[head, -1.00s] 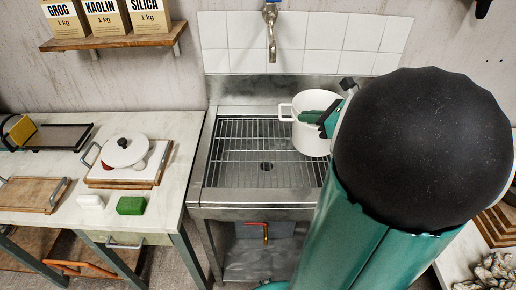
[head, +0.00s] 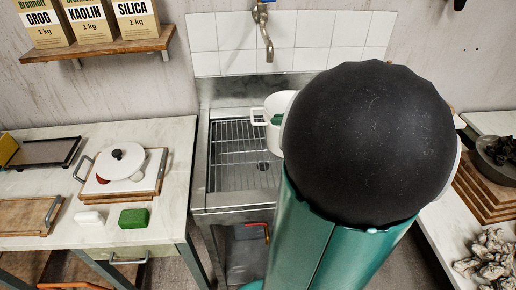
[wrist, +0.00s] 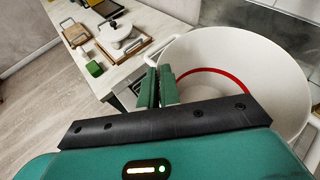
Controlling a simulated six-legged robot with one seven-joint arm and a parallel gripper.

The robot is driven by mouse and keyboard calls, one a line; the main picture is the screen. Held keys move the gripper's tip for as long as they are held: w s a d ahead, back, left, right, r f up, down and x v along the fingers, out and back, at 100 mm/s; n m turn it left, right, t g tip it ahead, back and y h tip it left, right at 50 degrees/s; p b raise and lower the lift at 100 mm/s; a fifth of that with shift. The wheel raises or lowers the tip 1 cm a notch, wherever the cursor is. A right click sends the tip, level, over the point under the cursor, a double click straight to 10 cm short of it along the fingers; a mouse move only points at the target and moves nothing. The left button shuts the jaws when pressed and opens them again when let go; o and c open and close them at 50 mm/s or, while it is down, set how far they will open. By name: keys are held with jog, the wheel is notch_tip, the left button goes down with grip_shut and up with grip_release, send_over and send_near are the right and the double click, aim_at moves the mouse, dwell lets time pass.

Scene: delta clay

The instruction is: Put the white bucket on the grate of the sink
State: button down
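The white bucket (head: 274,103) has side handles and is at the back right of the sink in the head view. My arm hides much of it. In the wrist view the bucket (wrist: 235,48) is open towards me, with a red ring inside. My gripper (wrist: 158,86) is shut on its wall, one green finger inside and one outside. The sink's metal grate (head: 233,152) shows to the left of and below the bucket. The bucket appears to be over the grate; the gap beneath it is hidden.
A tap (head: 264,35) hangs from the tiled wall behind the sink. A right table holds stacked boards (head: 480,190). The left part of the grate is clear.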

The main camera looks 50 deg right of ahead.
jog(key=shift+w+f, duration=0.1)
jog(key=shift+w, duration=0.05)
jog(key=w+d+f, duration=0.2)
jog(key=w+f, duration=0.4)
jog(key=w+d+f, duration=0.2)
jog(key=w+f, duration=0.4)
jog(key=shift+w+d+f, duration=0.25)
jog(key=shift+w+f, duration=0.05)
jog(key=shift+f, duration=0.2)
jog(key=c, duration=1.6)
grip_release()
